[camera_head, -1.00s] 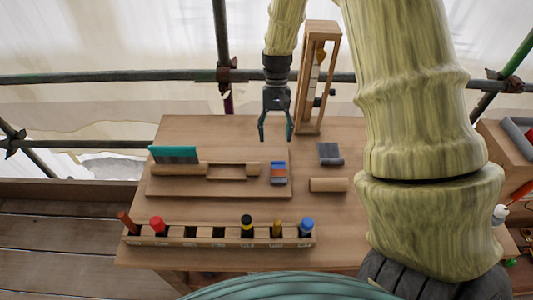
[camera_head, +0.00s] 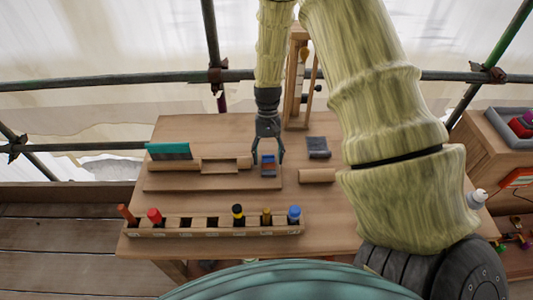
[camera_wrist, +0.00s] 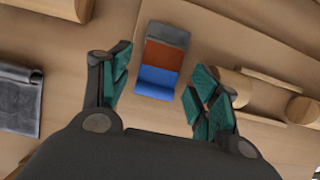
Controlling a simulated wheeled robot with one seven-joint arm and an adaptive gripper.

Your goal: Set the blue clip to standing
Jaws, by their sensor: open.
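The clip (camera_head: 268,170) lies on the right part of a wooden board on the table. In the wrist view the clip (camera_wrist: 161,62) shows a blue band, a red-brown band and a grey band, with the blue end nearest my gripper. My gripper (camera_head: 268,160) points down over the clip in the head view, its two fingers spread. In the wrist view my gripper (camera_wrist: 155,85) is open and empty, with the clip's blue end between and just beyond the teal fingertips. I cannot tell the exact height left above the clip.
A wooden rack (camera_head: 200,226) with colour-capped items runs along the front. A teal comb-like piece (camera_head: 168,151) stands at the board's left. A grey piece (camera_head: 317,147) and a wooden cylinder (camera_head: 317,175) lie to the right. A tall wooden frame (camera_head: 297,85) stands behind.

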